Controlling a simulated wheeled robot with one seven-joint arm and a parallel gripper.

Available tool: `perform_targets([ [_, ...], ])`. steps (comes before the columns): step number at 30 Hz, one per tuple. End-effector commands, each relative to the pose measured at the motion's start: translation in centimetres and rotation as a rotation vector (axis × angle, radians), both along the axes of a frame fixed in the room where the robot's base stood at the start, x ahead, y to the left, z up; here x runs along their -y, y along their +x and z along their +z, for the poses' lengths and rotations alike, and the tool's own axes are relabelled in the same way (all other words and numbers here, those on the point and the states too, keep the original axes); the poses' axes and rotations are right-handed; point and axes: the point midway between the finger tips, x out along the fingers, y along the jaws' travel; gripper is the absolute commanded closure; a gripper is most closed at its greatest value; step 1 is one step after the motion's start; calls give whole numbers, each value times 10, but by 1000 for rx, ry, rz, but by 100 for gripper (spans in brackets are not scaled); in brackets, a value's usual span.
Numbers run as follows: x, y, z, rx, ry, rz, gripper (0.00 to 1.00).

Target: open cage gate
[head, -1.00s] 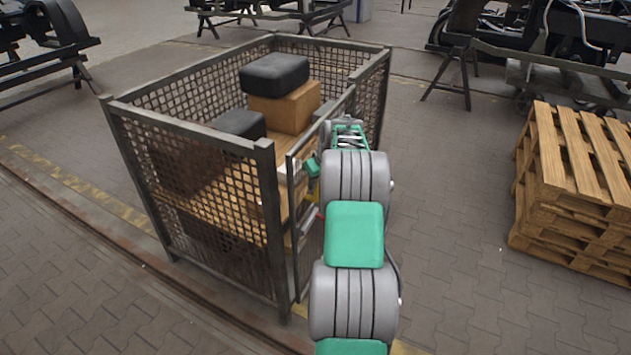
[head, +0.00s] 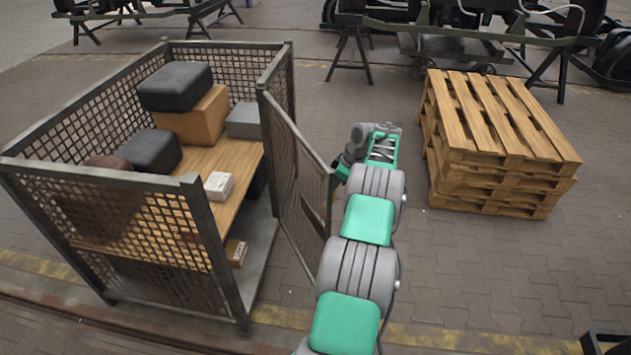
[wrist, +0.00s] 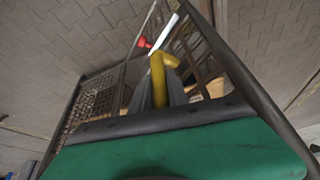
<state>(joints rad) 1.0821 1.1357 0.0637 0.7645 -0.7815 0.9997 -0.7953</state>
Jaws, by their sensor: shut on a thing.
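The cage gate (head: 299,176) is a dark-framed mesh panel on the right side of the cage (head: 196,215). It stands swung outward, hinged at its far edge, leaving an opening into the cage. In the wrist view, my gripper (wrist: 160,88) has its grey fingers closed around a yellow handle (wrist: 158,67) beside the gate's frame. A small red part (wrist: 143,42) shows just past the handle. In the head view my arm hides the fingers and handle at the gate's free edge.
Inside the cage, a wooden shelf (head: 204,160) holds a brown box (head: 196,117), dark cases and a small white box (head: 218,186). A pallet stack (head: 490,150) stands right of my arm. Paved floor is open at the front right.

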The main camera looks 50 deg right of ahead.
Motion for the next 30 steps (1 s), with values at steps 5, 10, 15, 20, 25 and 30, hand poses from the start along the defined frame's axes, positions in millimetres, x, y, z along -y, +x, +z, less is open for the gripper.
perform_targets([
  [5, 19, -16, 2, 2, -1, -12, 100],
  [10, 26, -22, 1, 2, -2, -16, 100],
  [15, 27, -23, 1, 2, -2, -17, 100],
  [20, 27, -23, 1, 2, -3, -18, 100],
  [25, 26, -23, 1, 2, -2, -17, 68],
  [30, 26, -24, 0, 2, -1, -17, 59],
])
